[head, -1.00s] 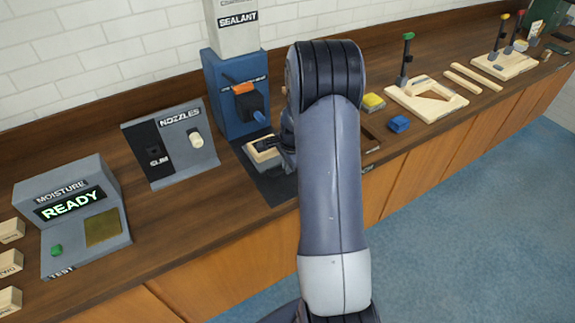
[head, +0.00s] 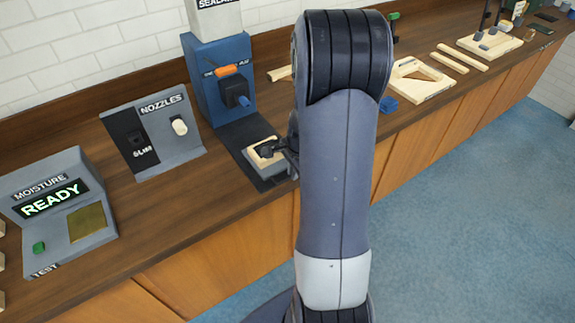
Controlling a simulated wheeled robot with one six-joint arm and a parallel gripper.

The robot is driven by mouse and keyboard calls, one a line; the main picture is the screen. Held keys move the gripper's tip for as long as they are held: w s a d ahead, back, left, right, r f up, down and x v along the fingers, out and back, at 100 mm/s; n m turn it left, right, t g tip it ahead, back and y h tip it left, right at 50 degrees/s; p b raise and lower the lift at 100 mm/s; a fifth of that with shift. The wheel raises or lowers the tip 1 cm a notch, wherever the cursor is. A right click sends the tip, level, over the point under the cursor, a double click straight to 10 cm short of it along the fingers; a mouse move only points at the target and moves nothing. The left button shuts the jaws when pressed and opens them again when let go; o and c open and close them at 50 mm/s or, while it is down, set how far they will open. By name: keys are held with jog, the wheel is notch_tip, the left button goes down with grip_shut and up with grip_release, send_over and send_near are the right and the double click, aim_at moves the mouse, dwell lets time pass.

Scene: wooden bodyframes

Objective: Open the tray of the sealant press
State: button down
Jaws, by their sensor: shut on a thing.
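The sealant press (head: 208,85) is a blue stand with a light hopper on top, an orange lever and a dark nozzle block with a blue tip. Its grey tray (head: 262,172) is slid out along a dark base plate (head: 240,131) toward the bench's front edge, clear of the nozzle. A pale wooden piece (head: 256,156) with a dark opening lies on the tray. My gripper (head: 284,155) is at the tray's right front side and appears shut on it. My arm hides the fingertips' far side and the exact grip.
Left of the press stand a grey nozzle panel (head: 183,145) and a moisture tester (head: 95,238) reading READY. Open blue floor (head: 470,220) lies in front of the bench.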

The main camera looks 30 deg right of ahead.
jog(key=c, duration=1.8)
grip_release()
jog(key=shift+r, duration=0.1)
notch_tip(320, 180, up, 10)
jog(key=s+b, duration=0.1)
jog(key=s, duration=0.1)
jog(key=shift+r, duration=0.25)
jog(key=f, duration=0.3)
jog(key=w+f, duration=0.1)
jog(key=f, duration=0.3)
jog(key=w+f+p, duration=0.1)
jog(key=f, duration=0.2)
jog(key=shift+f, duration=0.4)
jog(key=shift+w, duration=0.3)
jog(key=shift+r, duration=0.1)
